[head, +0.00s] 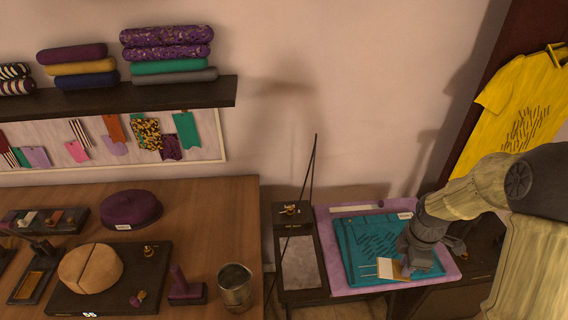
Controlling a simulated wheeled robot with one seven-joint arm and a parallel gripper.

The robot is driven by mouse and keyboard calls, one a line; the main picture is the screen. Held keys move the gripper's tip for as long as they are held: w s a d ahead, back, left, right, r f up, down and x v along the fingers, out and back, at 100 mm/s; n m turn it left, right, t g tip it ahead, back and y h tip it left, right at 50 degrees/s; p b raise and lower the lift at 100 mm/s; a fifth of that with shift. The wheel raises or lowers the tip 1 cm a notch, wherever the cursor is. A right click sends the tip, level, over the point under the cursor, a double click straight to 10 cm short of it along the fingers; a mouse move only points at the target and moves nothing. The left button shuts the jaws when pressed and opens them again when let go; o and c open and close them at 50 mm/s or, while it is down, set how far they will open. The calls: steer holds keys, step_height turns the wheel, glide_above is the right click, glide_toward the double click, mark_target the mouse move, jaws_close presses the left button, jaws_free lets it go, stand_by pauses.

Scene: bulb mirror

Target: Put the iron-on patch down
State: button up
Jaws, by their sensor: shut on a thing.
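My gripper (407,268) is at the lower right, pointing down over a folded teal garment (355,240) with dark strokes on it. A small cream and tan flat piece, apparently the iron-on patch (386,268), shows at the fingertips, and my gripper is shut on it. The wrist hides part of the patch and the right part of the garment. I cannot tell whether the patch touches the cloth. The garment lies on a lilac mat (325,215).
A pale ruler-like strip (355,208) lies behind the garment. A narrow dark stand with a grey pad (300,262) and a thin upright rod (312,165) is left of the mat. A wooden table (225,210) with a metal cup (235,285) stands further left. A yellow shirt (515,100) hangs at right.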

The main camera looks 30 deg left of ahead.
steer(key=shift+f+m, duration=0.5)
steer(key=d+f+m+b, duration=0.5)
steer(key=f+m, duration=0.5)
steer(key=f, duration=0.2)
steer(key=d+f+m+b, duration=0.5)
steer(key=f+m, duration=0.5)
steer(key=f, duration=0.3)
steer(key=shift+m, duration=0.3)
steer(key=shift+w, duration=0.1)
steer(key=shift+f, duration=0.1)
